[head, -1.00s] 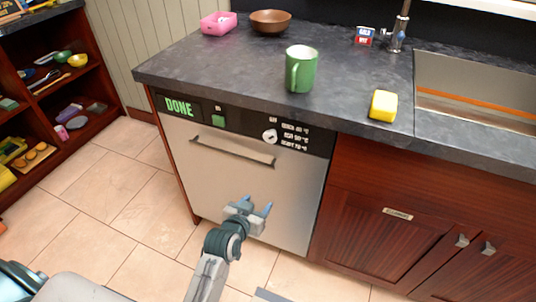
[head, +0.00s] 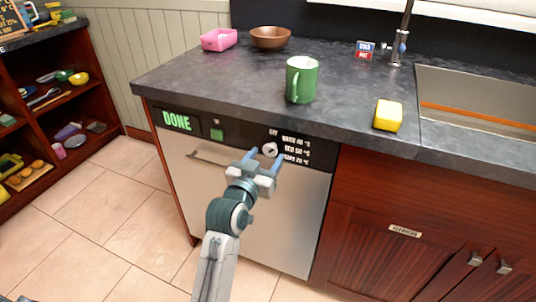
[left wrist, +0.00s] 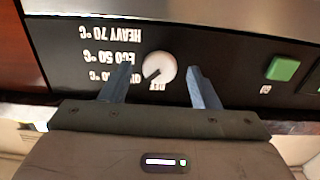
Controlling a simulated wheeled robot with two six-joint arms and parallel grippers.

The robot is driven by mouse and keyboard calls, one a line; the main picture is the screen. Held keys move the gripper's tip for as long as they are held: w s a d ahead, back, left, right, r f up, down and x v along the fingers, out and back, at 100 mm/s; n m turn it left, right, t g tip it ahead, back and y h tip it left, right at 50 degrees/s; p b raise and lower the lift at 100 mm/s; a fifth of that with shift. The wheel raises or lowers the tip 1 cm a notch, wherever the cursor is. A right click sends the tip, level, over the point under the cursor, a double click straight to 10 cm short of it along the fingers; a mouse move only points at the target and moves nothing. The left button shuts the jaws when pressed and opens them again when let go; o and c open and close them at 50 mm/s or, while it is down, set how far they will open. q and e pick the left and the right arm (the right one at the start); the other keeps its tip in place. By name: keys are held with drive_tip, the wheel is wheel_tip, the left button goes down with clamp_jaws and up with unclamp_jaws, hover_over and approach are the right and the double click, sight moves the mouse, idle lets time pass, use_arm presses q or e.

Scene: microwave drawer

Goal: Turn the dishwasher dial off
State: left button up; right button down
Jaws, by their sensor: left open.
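The dishwasher (head: 235,200) has a black control panel with a white round dial (head: 270,149). In the left wrist view the dial (left wrist: 159,67) appears upside down among printed labels. OFF is just below it there, and the temperature labels are on its left. Its dark pointer mark slants to the lower left, towards the lowest temperature label. My left gripper (head: 265,157) is open in front of the panel. In the left wrist view its two blue fingers are on either side of the dial, with gaps between. My right gripper is out of view.
A green DONE display (head: 177,121) and green button (head: 217,134) are left of the dial. The dishwasher handle (head: 205,156) juts out below the panel.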

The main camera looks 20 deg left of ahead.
use_arm(q)
drive_tip(key=shift+w+d, duration=0.1)
drive_tip(key=shift+w, duration=1)
drive_tip(key=c, duration=1)
drive_tip(key=shift+o, duration=0.2)
drive_tip(key=shift+r+n+p, duration=0.1)
drive_tip(key=shift+n+p, duration=0.3)
drive_tip(key=shift+p, duration=0.45)
drive_tip(key=n+p, duration=0.2)
drive_tip(key=p, duration=0.1)
drive_tip(key=shift+n, duration=0.3)
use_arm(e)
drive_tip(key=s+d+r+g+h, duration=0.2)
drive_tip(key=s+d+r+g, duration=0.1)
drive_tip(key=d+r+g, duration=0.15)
use_arm(q)
drive_tip(key=n+p, duration=0.3)
drive_tip(key=p, duration=0.1)
drive_tip(key=shift+r, duration=0.1)
drive_tip(key=n+p, duration=0.2)
drive_tip(key=p, duration=0.1)
drive_tip(key=shift+f+n, duration=0.2)
drive_tip(key=shift+n, duration=0.1)
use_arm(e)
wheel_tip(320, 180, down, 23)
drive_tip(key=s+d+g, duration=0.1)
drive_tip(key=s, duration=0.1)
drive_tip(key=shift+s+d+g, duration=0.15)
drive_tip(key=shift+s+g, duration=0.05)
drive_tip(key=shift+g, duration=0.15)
